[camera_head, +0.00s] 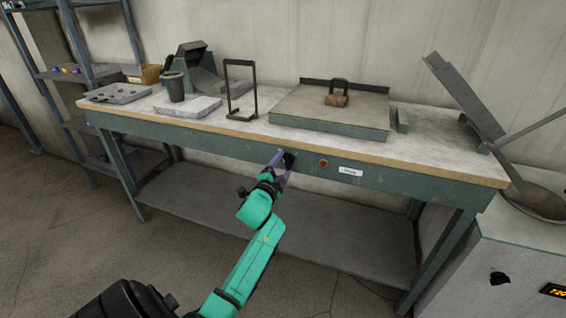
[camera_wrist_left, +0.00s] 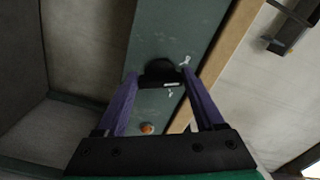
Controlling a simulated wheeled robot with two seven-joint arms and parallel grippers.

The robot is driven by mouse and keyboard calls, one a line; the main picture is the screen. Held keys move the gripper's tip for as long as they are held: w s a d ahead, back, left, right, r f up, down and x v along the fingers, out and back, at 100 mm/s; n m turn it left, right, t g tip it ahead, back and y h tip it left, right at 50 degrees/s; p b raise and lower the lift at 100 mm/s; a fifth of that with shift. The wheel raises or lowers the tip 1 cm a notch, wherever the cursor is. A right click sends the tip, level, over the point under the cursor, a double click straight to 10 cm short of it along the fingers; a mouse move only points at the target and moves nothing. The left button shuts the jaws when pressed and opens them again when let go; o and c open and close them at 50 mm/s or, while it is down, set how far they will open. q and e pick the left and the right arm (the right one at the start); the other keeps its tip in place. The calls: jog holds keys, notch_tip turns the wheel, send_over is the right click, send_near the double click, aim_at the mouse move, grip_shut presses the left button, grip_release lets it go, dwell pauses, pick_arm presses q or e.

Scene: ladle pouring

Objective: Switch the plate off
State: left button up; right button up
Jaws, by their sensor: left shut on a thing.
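The plate (camera_head: 335,104) is a flat grey-green slab on the workbench, with a small brown block with a dark handle (camera_head: 337,98) on it. A black knob (camera_wrist_left: 160,70) sits on the bench's green front panel, with white marks around it. My left gripper (camera_head: 284,157) reaches up to the panel and is shut on the knob; its purple fingers stand on either side of it in the left wrist view. A round lamp or button (camera_head: 323,163) is right of the knob; it looks orange-red in the wrist view (camera_wrist_left: 147,128). My right gripper is not in view.
A white label (camera_head: 350,171) is on the panel further right. A grey cabinet (camera_head: 500,255) stands at the right. The lower shelf (camera_head: 300,220) is clear.

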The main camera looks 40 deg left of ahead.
pick_arm(q)
jog(key=shift+n, duration=0.5)
jog(key=shift+f+n+p, duration=0.1)
jog(key=shift+n+p, duration=0.8)
jog(key=shift+n, duration=0.7)
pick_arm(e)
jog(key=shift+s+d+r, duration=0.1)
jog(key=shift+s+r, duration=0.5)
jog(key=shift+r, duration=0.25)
pick_arm(q)
jog(key=shift+f, duration=0.1)
jog(key=o, duration=1.4)
jog(key=shift+s+d, duration=0.1)
jog(key=p+v, duration=0.1)
jog(key=v, duration=1.3)
jog(key=shift+s+d, duration=0.1)
jog(key=shift+s, duration=0.1)
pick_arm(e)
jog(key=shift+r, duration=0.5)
